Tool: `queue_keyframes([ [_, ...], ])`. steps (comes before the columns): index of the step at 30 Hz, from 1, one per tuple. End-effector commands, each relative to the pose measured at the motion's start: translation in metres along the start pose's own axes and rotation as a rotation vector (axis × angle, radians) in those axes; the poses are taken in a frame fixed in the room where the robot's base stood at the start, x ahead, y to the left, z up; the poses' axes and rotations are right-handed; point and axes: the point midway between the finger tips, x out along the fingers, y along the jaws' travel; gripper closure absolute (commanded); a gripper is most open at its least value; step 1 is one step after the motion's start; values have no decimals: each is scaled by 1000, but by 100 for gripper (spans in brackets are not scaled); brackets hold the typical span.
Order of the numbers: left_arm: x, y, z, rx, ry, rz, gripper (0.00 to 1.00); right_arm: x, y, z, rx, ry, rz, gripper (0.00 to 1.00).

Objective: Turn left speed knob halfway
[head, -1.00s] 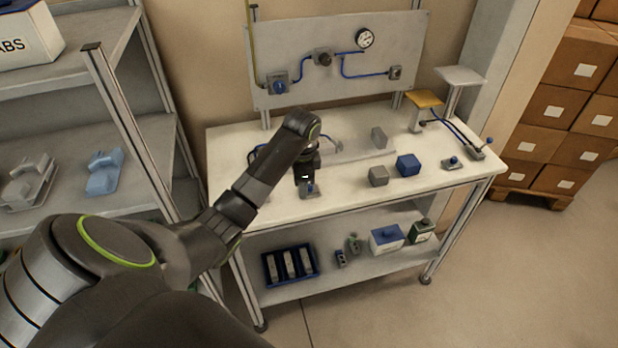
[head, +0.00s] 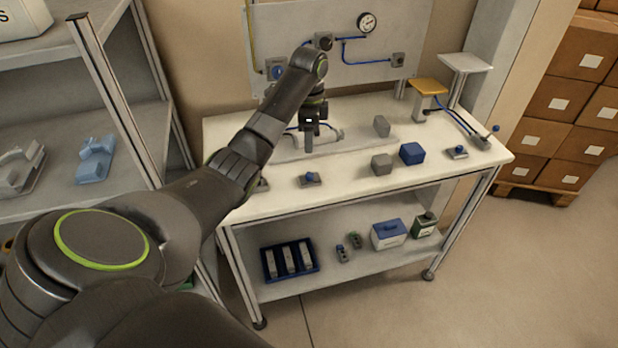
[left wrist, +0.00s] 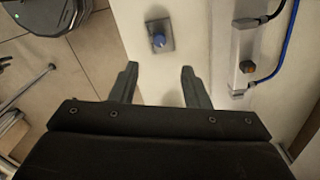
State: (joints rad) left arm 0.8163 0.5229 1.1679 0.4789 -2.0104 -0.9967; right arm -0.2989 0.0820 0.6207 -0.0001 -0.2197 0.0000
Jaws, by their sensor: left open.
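My left gripper (head: 309,148) hangs fingers-down over the left part of the white table. In the left wrist view its fingers (left wrist: 160,70) are apart, with nothing between them. A small brown-orange knob (left wrist: 247,66) sits on a long grey cylinder (left wrist: 239,85) to the right of the fingers, apart from them; I cannot tell whether it is the left speed knob. In the head view the cylinder lies behind the gripper, which partly hides it. A blue knob on a grey plate (head: 310,178) is near the table's front edge; it also shows in the left wrist view (left wrist: 158,40).
Blue and black hoses (left wrist: 275,60) run by the cylinder. Grey blocks (head: 381,164), a blue block (head: 411,153) and another blue-knobbed plate (head: 457,152) are to the right. An upright panel (head: 300,40) with a gauge stands behind the table (head: 350,197).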

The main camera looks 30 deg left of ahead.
Motion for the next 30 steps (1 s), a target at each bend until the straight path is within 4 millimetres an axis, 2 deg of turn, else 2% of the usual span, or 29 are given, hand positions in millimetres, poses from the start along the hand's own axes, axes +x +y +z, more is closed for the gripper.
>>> queue_keyframes([
  [1, 12, 0, 0, 0, 0, 0, 58, 12, -1, 2, 0, 0, 0, 64],
  [9, 43, 0, 0, 0, 0, 0, 58, 41, -5, 5, 1, -1, -2, 64],
  [11, 51, 1, 0, 0, -1, 5, 58, 29, -6, 4, 2, -2, -3, 64],
  [15, 80, 1, 0, -1, -1, 4, 58, 24, -6, 4, 2, -2, -5, 64],
  [21, 109, 0, 0, 0, 0, 2, 58, 21, -6, 4, 2, -3, -4, 64],
  [30, 121, 0, 0, 0, 0, -1, 58, 21, -5, 4, 2, -3, -4, 64],
])
